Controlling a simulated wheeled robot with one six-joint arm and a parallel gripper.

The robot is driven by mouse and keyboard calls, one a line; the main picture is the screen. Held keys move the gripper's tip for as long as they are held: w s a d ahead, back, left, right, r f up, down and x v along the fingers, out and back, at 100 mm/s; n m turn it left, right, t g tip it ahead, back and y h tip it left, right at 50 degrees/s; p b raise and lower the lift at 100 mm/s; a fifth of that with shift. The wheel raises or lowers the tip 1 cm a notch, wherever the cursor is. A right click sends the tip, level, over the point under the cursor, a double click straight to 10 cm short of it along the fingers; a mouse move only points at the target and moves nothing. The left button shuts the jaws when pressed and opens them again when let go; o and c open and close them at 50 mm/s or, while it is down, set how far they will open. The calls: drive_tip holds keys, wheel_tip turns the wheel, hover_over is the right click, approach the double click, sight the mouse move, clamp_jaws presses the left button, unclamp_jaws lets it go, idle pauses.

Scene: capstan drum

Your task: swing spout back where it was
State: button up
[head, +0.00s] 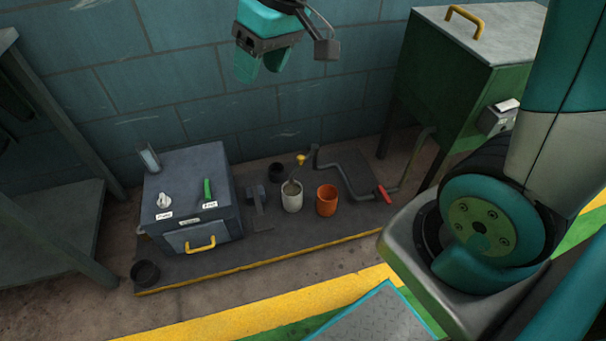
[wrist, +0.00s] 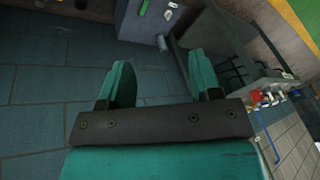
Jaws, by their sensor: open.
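The spout (head: 300,165) is a small dark piece with a yellow part, low on the dark floor plate in the head view. Its end appears to be over or just behind the pale cup (head: 292,200); I cannot tell exactly. An orange cup (head: 327,203) stands to the right of the pale cup. My gripper (head: 260,68) is high in front of the blue wall, well above and apart from the spout. Its teal fingers also show in the wrist view (wrist: 161,78), spread with nothing between them. The spout cannot be made out in the wrist view.
A grey box (head: 193,170) with a white knob, a green lever and a yellow handle stands left. A bent bar (head: 345,169) with a red grip (head: 383,194) lies right of the cups. A green tank (head: 448,95) stands at right. A dark pot (head: 145,273) is front left.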

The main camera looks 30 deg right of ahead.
drive_tip(key=w+d+f+m+t+h+b, duration=0.1)
drive_tip(key=w+d+f+b, duration=0.4)
drive_tip(key=f, duration=0.4)
drive_tip(key=w+d+f+m+b, duration=0.1)
drive_tip(key=w+d+f+b, duration=0.2)
drive_tip(key=w+f+b, duration=0.4)
drive_tip(key=w+d+f+m+t+h+b, duration=0.1)
drive_tip(key=w+d+f+b, duration=0.3)
drive_tip(key=f, duration=0.6)
drive_tip(key=m+h+b, duration=0.1)
drive_tip(key=h+b, duration=0.1)
drive_tip(key=b, duration=1)
approach(301, 157)
drive_tip(key=shift+y, duration=0.3)
drive_tip(key=b+x, duration=0.9)
drive_tip(key=shift+w+d+f, duration=0.1)
drive_tip(key=shift+d+f, duration=0.15)
drive_tip(key=shift+f, duration=0.15)
clamp_jaws()
drive_tip(key=shift+m, duration=0.3)
